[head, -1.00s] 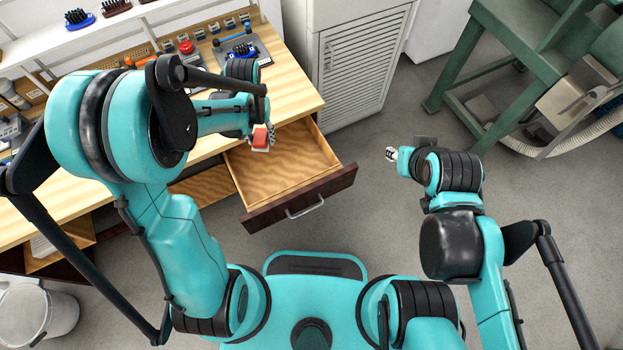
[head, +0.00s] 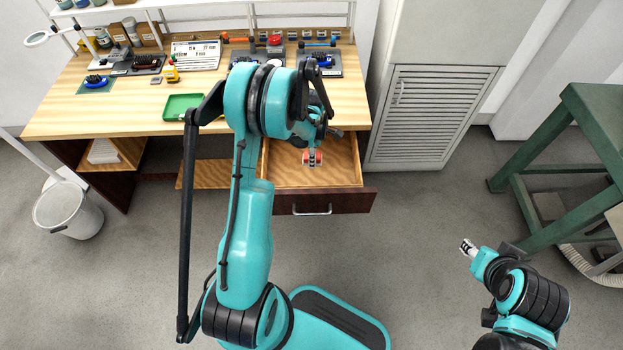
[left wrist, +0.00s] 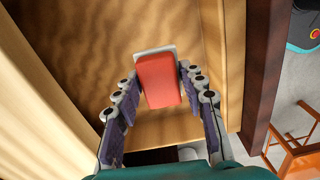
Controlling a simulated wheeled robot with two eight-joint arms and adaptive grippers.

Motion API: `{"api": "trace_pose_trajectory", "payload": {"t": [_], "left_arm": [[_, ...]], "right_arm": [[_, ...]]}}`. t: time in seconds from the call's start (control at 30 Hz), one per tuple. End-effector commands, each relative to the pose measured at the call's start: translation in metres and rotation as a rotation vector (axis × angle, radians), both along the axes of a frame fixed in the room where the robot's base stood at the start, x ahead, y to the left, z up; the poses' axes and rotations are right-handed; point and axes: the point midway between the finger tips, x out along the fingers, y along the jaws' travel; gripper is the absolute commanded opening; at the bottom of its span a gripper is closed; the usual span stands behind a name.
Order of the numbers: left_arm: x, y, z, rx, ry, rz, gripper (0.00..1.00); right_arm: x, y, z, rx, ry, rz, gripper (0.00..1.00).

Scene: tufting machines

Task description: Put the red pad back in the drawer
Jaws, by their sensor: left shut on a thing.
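The red pad (head: 319,157) is a small red block with a pale plate at one end. My left gripper (head: 312,158) is shut on it. In the left wrist view the red pad (left wrist: 158,82) sits between the two fingers, above the wooden drawer floor. The drawer (head: 300,177) is pulled out under the workbench and looks otherwise empty. The pad is within the drawer's outline; whether it touches the floor I cannot tell. My right gripper (head: 467,247) is away to the right over the grey floor, and its jaws are too small to judge.
The workbench (head: 70,120) carries a green tray (head: 183,106), brushes and small tools. A louvred cabinet (head: 430,115) stands just right of the drawer. A green metal frame (head: 540,145) is at the right and a white bucket (head: 68,208) at the left.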

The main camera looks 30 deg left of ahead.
Motion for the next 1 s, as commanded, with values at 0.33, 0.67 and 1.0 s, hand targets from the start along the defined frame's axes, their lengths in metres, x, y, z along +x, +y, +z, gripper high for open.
{"api": "trace_pose_trajectory", "payload": {"t": [0.33,0.67,1.0], "left_arm": [[0.001,0.005,-0.051,0.000,0.000,0.070,0.13],[0.001,0.005,-0.094,0.000,0.000,0.067,0.13],[0.001,0.005,-0.104,0.000,0.000,0.066,0.13]], "right_arm": [[0.000,0.000,-0.023,0.000,0.000,0.000,0.40],[0.000,0.000,-0.041,0.000,0.000,0.000,0.40],[0.000,0.000,-0.044,0.000,0.000,0.000,0.40]]}}
